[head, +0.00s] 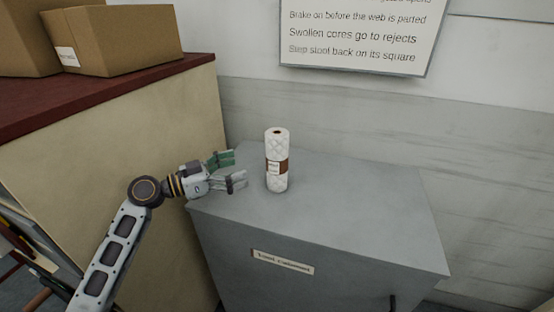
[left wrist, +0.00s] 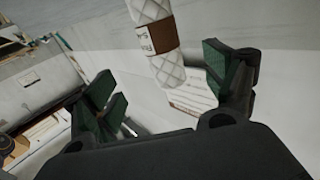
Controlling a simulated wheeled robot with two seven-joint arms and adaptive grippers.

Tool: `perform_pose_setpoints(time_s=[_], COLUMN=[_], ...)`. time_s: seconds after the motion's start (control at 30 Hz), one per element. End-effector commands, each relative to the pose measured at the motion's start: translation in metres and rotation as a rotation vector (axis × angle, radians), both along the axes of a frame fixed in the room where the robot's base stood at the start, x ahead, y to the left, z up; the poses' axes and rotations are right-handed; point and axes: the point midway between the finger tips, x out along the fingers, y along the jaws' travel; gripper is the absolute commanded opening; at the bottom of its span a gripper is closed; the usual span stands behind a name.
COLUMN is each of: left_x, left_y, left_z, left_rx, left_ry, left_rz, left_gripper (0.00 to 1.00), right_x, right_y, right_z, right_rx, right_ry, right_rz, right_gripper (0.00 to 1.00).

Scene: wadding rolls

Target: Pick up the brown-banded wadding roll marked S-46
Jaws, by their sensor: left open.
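A white quilted wadding roll (head: 277,147) with a brown band and a white label stands upright on a grey cabinet top. The label's marking is too small to read in the head view. In the left wrist view the roll (left wrist: 167,68) shows ahead of the jaws, its upper end cut off by the frame edge. My left gripper (head: 241,170) is open and empty, just left of the roll, its fingers pointing toward it and apart from it. Its green-padded fingers (left wrist: 162,88) also show in the left wrist view, on either side. My right gripper is not in view.
The grey cabinet (head: 350,205) has a labelled front and free room right of the roll. A higher dark-red-topped counter (head: 105,88) with cardboard boxes (head: 125,38) stands at left. A wall sign (head: 360,35) hangs behind.

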Motion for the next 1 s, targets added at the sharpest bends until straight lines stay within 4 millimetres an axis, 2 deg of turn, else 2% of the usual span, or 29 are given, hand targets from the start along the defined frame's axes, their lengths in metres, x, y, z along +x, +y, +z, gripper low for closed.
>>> perform_pose_setpoints(time_s=[0.23,0.5,0.63,0.77,0.9,1.0], left_x=[0.000,0.007,0.014,0.022,0.030,0.035], left_y=[0.000,-0.013,-0.027,-0.042,-0.058,-0.068], left_z=[0.000,0.002,0.002,0.003,0.003,0.003], left_rx=[0.000,-0.001,-0.001,-0.001,-0.002,-0.001], left_ry=[0.000,0.000,0.000,0.000,0.000,0.000], left_rz=[0.000,-0.001,-0.001,-0.001,0.000,-0.001], left_gripper=[0.85,0.85,0.85,0.85,0.85,0.85], right_x=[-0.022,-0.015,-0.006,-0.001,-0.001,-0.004], right_y=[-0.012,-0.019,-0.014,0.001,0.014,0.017], right_z=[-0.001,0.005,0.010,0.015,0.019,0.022], right_rx=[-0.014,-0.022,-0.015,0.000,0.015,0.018], right_ry=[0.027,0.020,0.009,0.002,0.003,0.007], right_rz=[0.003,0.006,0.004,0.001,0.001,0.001], right_gripper=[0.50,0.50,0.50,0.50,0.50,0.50])
